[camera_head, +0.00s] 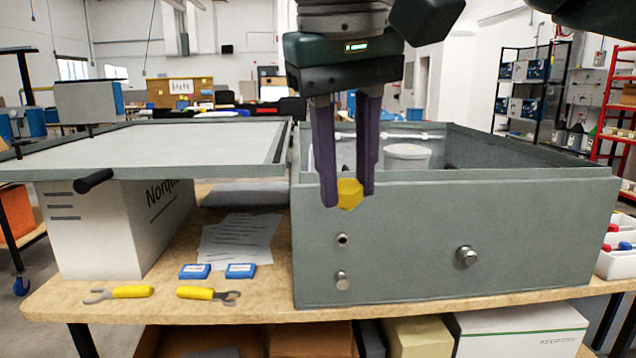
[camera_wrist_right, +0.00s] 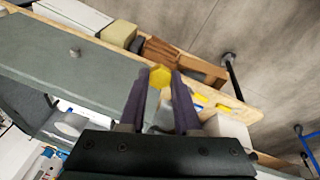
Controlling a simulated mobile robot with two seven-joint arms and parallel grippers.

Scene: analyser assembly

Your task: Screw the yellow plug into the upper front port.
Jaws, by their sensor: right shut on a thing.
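My right gripper (camera_head: 346,194) hangs down over the front wall of the grey analyser box (camera_head: 420,240), shut on the yellow plug (camera_head: 349,194). The plug also shows between the fingertips in the right wrist view (camera_wrist_right: 159,77). It is in front of the upper left part of the front wall; I cannot tell whether it touches the wall. Below it on the front face is a port with a dark centre (camera_head: 343,240), and below that a silver fitting (camera_head: 342,280). The upper front port cannot be told apart for certain. My left gripper is not in view.
Another silver fitting (camera_head: 466,256) sticks out at the right of the front face. The box's lid (camera_head: 200,150) lies open to the left. Two yellow-handled wrenches (camera_head: 130,292), blue small boxes (camera_head: 240,271) and paper (camera_head: 238,242) lie on the wooden table (camera_head: 100,310).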

